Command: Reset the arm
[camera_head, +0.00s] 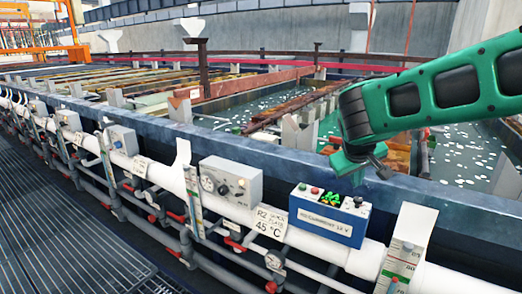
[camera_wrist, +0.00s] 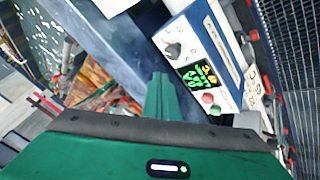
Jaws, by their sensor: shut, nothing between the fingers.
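My green arm reaches in from the right in the head view. My gripper (camera_head: 383,172) hangs at its end over the tank's blue front rim (camera_head: 300,153), above and behind a blue-and-white power supply box (camera_head: 328,215). In the wrist view, my gripper's fingers (camera_wrist: 160,85) are together with nothing between them.
A grey control box (camera_head: 231,180) sits left on the white pipe (camera_head: 150,170). A white gauge plate (camera_head: 403,250) stands at the right. Tanks with liquid and floating white pieces (camera_head: 460,150) lie behind the rim. A grated walkway (camera_head: 60,230) is clear at the left.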

